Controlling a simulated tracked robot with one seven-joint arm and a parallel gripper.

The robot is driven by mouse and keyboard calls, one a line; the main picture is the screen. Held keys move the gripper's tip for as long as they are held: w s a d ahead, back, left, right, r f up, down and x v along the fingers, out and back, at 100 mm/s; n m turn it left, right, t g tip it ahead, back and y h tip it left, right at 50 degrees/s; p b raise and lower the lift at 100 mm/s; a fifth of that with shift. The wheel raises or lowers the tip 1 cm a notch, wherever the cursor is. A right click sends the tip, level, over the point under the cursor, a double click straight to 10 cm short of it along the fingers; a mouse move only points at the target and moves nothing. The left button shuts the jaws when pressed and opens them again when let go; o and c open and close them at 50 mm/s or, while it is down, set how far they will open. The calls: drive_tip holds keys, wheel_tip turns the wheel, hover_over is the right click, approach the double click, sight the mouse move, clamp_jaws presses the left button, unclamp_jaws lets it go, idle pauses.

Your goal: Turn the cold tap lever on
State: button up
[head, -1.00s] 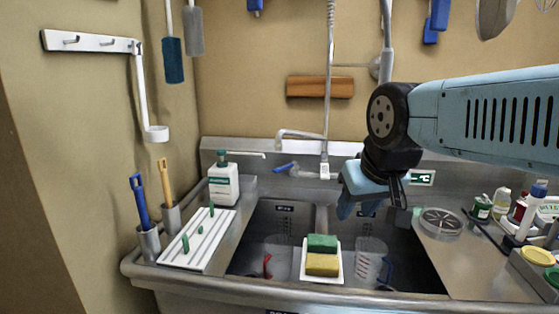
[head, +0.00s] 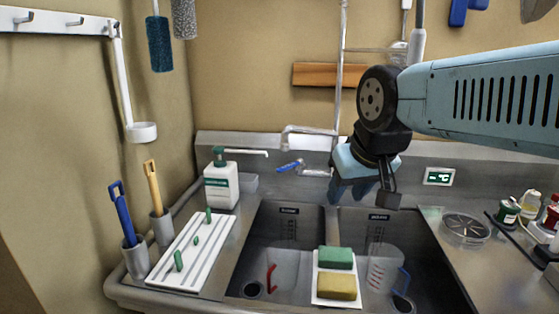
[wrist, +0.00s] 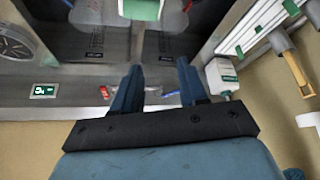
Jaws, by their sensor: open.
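The blue cold tap lever (head: 290,165) is on the left side of the tap on the sink's back ledge. The metal tap spout (head: 310,130) arches above it. My gripper (head: 362,198) is open and empty, pointing down over the sink, right of the blue lever and apart from it. In the wrist view, the blue lever (wrist: 170,93) shows between the two fingers of my gripper (wrist: 158,68), partly hidden by one finger. A red lever (wrist: 105,92) shows beyond the other finger; my gripper hides it in the head view.
A soap dispenser (head: 221,182) stands left of the tap with its nozzle pointing right. The two sink basins hold jugs, and a tray (head: 318,290) with a green and a yellow sponge sits between them. A display (head: 439,176) is on the back wall, right of my gripper.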

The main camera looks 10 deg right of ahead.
drive_tip(key=shift+a, duration=0.15)
drive_tip(key=shift+o, duration=0.8)
drive_tip(key=shift+w+a+r, duration=0.1)
drive_tip(key=shift+w+r, duration=0.05)
drive_tip(key=w+a+r+m+g+y, duration=0.1)
drive_tip(key=w+a+r+m+g, duration=0.3)
drive_tip(key=w, duration=0.8)
drive_tip(key=w+a+r+m+y, duration=0.1)
drive_tip(key=w+a+r, duration=0.3)
drive_tip(key=w, duration=0.8)
drive_tip(key=m+g+h, duration=0.2)
drive_tip(key=m, duration=0.5)
hover_over(285, 167)
wheel_tip(285, 167, down, 7)
drive_tip(key=shift+n, duration=0.3)
wheel_tip(285, 167, down, 13)
drive_tip(key=shift+a+f, duration=0.1)
drive_tip(key=shift+f, duration=0.1)
clamp_jaws()
